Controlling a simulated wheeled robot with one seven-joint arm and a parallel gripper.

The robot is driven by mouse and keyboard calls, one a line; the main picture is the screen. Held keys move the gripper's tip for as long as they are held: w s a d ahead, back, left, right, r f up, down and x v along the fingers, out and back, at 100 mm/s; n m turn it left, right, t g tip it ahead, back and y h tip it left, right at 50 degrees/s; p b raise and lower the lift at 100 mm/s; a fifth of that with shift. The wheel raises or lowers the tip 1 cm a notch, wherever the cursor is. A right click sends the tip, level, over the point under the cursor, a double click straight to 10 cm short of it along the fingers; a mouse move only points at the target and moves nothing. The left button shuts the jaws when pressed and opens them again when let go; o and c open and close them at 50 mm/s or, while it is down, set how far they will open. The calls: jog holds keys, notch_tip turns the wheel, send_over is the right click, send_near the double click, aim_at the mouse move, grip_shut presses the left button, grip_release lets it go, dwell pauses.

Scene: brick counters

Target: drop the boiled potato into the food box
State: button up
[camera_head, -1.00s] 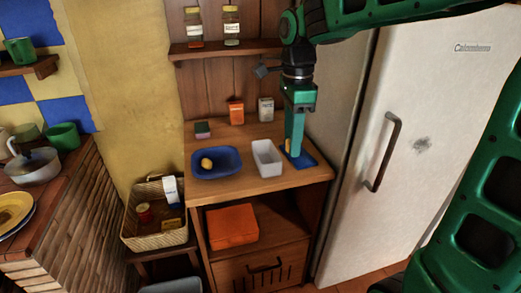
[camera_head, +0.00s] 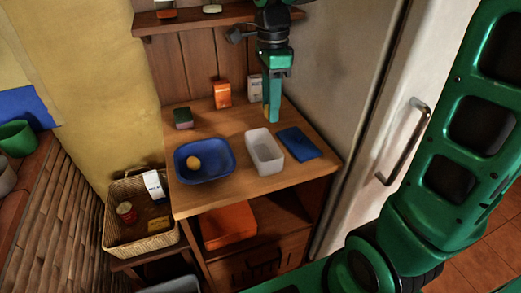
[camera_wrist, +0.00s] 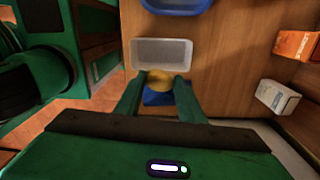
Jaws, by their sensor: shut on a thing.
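My gripper (camera_head: 271,117) is shut on a yellow-brown rounded lump, the boiled potato (camera_wrist: 158,79), seen between the fingers in the wrist view. It is held above the counter; in the head view the fingers hide it. The food box, a white open rectangular container (camera_head: 252,146), stands on the wooden counter, and also shows in the wrist view (camera_wrist: 161,42). It looks empty. In the wrist view the fingertips are at the box's near edge, between it and the blue mat (camera_wrist: 153,98).
A blue tray (camera_head: 222,148) with a similar yellow-brown lump (camera_head: 193,162) stands left of the box. The blue mat (camera_head: 299,142) lies right of it. The fridge (camera_head: 350,90) is at right.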

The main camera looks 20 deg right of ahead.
jog(key=shift+f, duration=2.05)
jog(key=o, duration=1.1)
jog(key=r, duration=1)
jog(key=shift+w+r, duration=0.2)
jog(key=shift+r, duration=0.15)
